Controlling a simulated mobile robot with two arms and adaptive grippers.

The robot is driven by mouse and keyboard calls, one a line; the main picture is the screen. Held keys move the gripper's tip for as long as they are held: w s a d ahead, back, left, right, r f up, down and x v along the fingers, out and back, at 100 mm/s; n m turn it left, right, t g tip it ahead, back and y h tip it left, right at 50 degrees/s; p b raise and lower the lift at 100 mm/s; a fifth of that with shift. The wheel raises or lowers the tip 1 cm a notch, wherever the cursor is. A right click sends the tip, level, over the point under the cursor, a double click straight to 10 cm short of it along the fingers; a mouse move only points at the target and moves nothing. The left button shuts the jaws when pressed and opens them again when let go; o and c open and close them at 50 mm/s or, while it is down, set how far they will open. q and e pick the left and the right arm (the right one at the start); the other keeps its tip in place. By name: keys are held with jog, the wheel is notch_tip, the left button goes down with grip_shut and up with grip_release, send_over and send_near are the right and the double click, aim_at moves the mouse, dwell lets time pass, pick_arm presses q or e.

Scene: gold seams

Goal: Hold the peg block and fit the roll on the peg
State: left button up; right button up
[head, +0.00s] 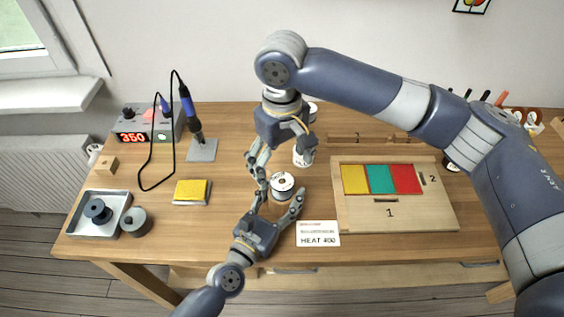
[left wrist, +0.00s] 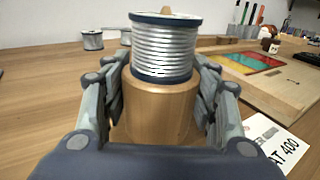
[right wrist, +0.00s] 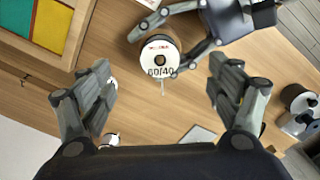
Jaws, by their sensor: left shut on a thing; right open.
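The peg block (left wrist: 160,108) is a round wooden block, upright on the table between the fingers of my left gripper (head: 278,202), which is shut on it. The roll (left wrist: 163,48), silver wire on a spool with dark rims, sits on top of the block. The peg's tip (left wrist: 165,10) shows above the roll's upper rim. From above, the roll (head: 283,184) has a white label, and its 60/40 print shows in the right wrist view (right wrist: 160,57). My right gripper (head: 280,150) is open and empty above and behind the roll, apart from it. The block is mostly hidden from above.
Another labelled roll (head: 303,157) stands behind. A wooden board (head: 440,212) with coloured panels lies right, a HEAT 400 card (head: 318,240) in front. A yellow sponge (head: 192,191), a tray (head: 78,224) with a spool, a grey spool (head: 136,222) and a soldering station (head: 150,122) are left.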

pick_arm(q)
jog(key=o, duration=1.3)
jog(key=v, duration=1.2)
